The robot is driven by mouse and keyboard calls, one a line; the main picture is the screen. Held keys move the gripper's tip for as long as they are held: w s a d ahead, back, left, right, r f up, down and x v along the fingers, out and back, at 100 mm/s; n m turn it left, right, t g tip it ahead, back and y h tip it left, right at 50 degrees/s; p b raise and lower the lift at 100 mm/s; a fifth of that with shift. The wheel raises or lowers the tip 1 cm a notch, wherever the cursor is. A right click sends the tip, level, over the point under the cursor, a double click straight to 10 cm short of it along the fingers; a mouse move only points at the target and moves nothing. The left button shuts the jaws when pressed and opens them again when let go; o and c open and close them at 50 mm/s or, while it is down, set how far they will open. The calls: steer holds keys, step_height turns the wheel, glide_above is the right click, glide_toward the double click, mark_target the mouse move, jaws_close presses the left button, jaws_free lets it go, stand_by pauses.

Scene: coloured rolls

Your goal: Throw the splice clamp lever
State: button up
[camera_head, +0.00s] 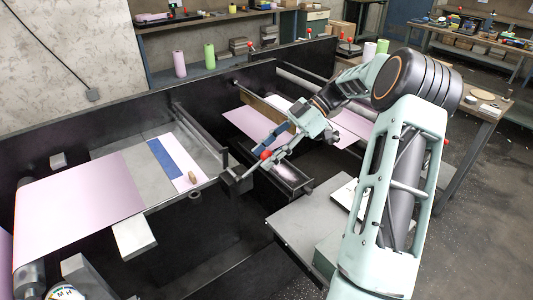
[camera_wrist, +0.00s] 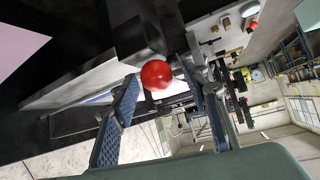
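The clamp lever has a red ball knob (camera_head: 266,154) and stands by a dark block (camera_head: 237,182) at the right end of a dark bar (camera_head: 200,132). My gripper (camera_head: 273,149) is at the knob, reaching in from the upper right. In the wrist view the red knob (camera_wrist: 156,75) lies between the tips of my two blue-padded fingers (camera_wrist: 163,72). The fingers are apart, with a visible gap on the left of the knob; contact on the right cannot be told.
A pink web (camera_head: 80,210), a blue strip (camera_head: 162,158) and a pale sheet (camera_head: 183,160) lie on the grey splice table (camera_head: 118,158). A dark trough (camera_head: 290,178) lies below my gripper. Pink and green rolls (camera_head: 209,56) stand on the back shelf.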

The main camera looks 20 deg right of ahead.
steer(key=v, duration=1.2)
steer(key=shift+a, duration=0.1)
stand_by(0.4)
